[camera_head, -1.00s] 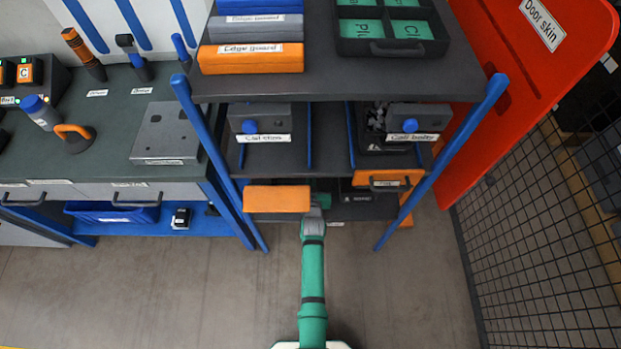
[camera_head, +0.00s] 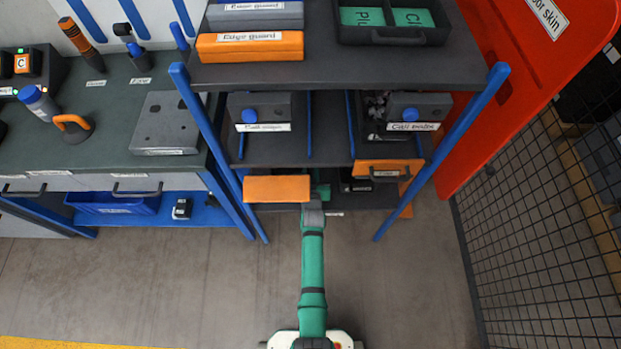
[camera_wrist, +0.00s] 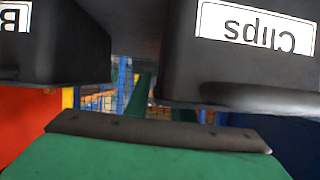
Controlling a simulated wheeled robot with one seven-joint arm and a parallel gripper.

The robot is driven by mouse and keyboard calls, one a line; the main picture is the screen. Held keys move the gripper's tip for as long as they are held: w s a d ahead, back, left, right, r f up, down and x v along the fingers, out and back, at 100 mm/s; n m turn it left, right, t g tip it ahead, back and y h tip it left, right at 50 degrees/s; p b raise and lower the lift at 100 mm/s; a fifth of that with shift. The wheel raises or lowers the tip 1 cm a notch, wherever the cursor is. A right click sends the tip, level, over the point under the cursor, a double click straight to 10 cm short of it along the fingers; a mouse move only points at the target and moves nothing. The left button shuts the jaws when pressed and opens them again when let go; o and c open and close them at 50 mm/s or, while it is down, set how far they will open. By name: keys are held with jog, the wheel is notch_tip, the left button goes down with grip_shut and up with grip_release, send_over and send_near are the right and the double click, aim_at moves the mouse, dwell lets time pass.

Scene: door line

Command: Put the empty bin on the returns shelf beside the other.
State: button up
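My gripper (camera_head: 318,193) reaches low into the dark shelf rack, beside an orange panel (camera_head: 277,189). Its fingers are mostly hidden there, and I cannot tell whether it is open or what it holds. In the wrist view, a dark bin labelled Clips (camera_wrist: 255,60) and another dark bin (camera_wrist: 55,45), its label partly cut off, appear upside down close ahead. My green gripper body (camera_wrist: 150,160) with a dark bar fills the bottom. I cannot see inside these bins, so I cannot tell which is empty. No returns label is readable.
Grey units with blue knobs stand on the middle shelf (camera_head: 330,125). An orange front with a handle (camera_head: 390,170) is at the lower right. Blue posts (camera_head: 440,150) flank the rack. A workbench (camera_head: 100,125) is left; a red door panel (camera_head: 520,90) and mesh fence (camera_head: 540,220) are right.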

jog(key=f+v, duration=0.1)
jog(key=v, duration=3.4)
jog(key=s+a+r+t, duration=0.1)
jog(key=s+r, duration=1.1)
jog(key=r, duration=0.2)
jog(key=shift+s+r+t, duration=0.25)
jog(key=shift+r+t, duration=0.1)
jog(key=shift+t, duration=0.05)
jog(key=shift+w+a, duration=0.1)
